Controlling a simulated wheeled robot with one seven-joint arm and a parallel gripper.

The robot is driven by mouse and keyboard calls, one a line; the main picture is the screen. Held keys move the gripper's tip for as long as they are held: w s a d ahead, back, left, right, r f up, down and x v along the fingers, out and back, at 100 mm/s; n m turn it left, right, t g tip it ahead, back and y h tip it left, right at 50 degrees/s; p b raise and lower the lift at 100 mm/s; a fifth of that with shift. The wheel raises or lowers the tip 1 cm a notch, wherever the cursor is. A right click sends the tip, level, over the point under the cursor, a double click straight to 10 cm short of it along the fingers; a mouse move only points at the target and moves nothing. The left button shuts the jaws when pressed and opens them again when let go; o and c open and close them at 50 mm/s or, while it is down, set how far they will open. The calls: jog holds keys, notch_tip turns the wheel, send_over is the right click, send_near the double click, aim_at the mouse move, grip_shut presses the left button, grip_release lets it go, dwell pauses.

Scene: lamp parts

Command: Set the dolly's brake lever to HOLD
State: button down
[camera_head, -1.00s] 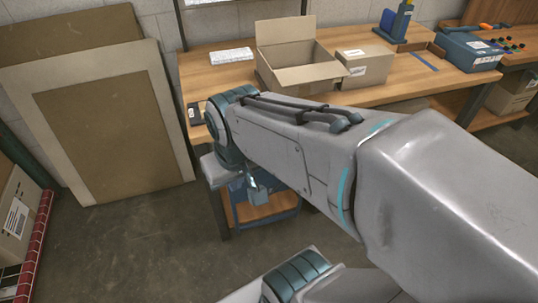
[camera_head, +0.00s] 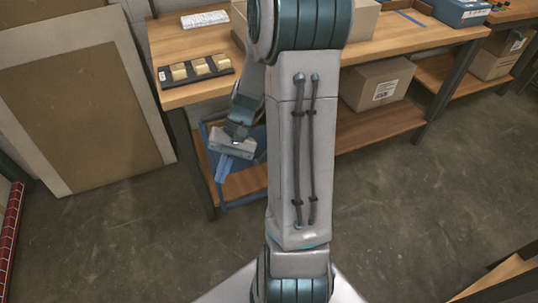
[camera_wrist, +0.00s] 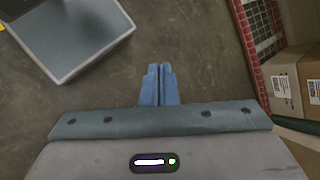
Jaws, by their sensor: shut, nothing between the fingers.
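My gripper (camera_head: 224,168) is low in front of the workbench's left end, left of my arm. Its blue fingers are shut together with nothing between them, also in the wrist view (camera_wrist: 160,72), over bare floor. A blue-framed thing (camera_head: 215,197) stands behind the gripper, partly hidden by it and my arm; it may be the dolly, but I cannot tell. I cannot make out a brake lever or a HOLD mark in either view.
The workbench (camera_head: 185,42) carries a black tray (camera_head: 196,73) with several tan blocks. A cardboard box (camera_head: 378,84) sits on its lower shelf. Large panels (camera_head: 70,110) lean on the left wall. A red-edged rack (camera_wrist: 250,50) with boxes (camera_wrist: 288,82) is at the wrist view's right. Floor between is clear.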

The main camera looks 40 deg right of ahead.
jog(key=w+d+f+m+t+y+b, duration=0.4)
jog(key=d+f+m+t+y+b, duration=0.15)
jog(key=f, duration=0.55)
jog(key=w+d+f+m+t+y+b, duration=0.35)
jog(key=d+f+t+y+b, duration=0.2)
jog(key=f, duration=0.55)
jog(key=s+d+f+m+t+h+b, duration=0.3)
jog(key=d+f+m+t+h+b, duration=0.4)
jog(key=d+f+m+t+h, duration=0.6)
jog(key=d+m+t+h, duration=0.3)
jog(key=d+t+h, duration=0.1)
jog(key=t, duration=0.1)
jog(key=shift+s+d+f, duration=0.15)
jog(key=shift+s+f, duration=0.05)
jog(key=s+r+b+x, duration=0.1)
jog(key=x, duration=0.5)
jog(key=s+a+r+b+x, duration=0.1)
jog(key=b+x, duration=0.1)
jog(key=x, duration=0.4)
jog(key=shift+w+r, duration=0.35)
